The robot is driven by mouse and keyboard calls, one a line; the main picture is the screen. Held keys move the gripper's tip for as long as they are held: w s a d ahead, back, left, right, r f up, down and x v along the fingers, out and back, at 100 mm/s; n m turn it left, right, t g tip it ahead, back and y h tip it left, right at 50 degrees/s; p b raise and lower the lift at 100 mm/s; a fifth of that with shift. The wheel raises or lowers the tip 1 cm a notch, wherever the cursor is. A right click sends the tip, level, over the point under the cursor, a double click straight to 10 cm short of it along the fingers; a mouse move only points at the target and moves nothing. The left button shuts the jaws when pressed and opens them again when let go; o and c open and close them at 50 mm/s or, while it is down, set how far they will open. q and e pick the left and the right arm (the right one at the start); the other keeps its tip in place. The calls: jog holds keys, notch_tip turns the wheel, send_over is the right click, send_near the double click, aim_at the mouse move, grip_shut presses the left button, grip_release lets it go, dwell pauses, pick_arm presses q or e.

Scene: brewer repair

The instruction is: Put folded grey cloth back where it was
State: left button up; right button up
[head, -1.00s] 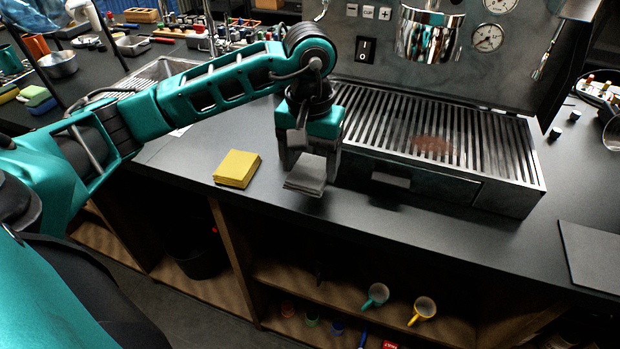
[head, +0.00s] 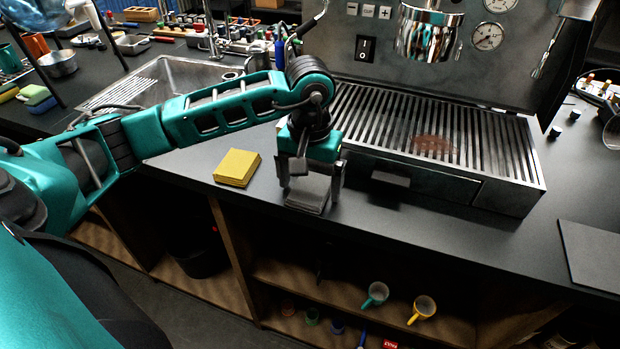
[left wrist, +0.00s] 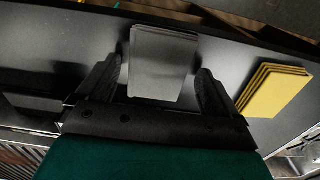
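The folded grey cloth (head: 307,192) lies flat on the dark counter near its front edge, right of a folded yellow cloth (head: 237,168). My left gripper (head: 310,188) points down over the grey cloth, one finger on each side. In the left wrist view, the grey cloth (left wrist: 162,65) sits between the spread fingertips of my left gripper (left wrist: 160,68), with a gap showing on both sides. The yellow cloth (left wrist: 275,90) is apart, to the right there. My right gripper is not in view.
The coffee machine's slatted drip tray (head: 440,135) stands close to the right of my left gripper. A sink (head: 180,80) is behind my left arm. The counter front right is mostly clear.

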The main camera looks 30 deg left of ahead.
aim_at(310, 188)
pick_arm(q)
jog(key=shift+o, duration=0.2)
notch_tip(310, 188, up, 12)
jog(key=shift+r, duration=0.15)
dwell(0.4)
jog(key=shift+s, duration=0.1)
dwell(0.4)
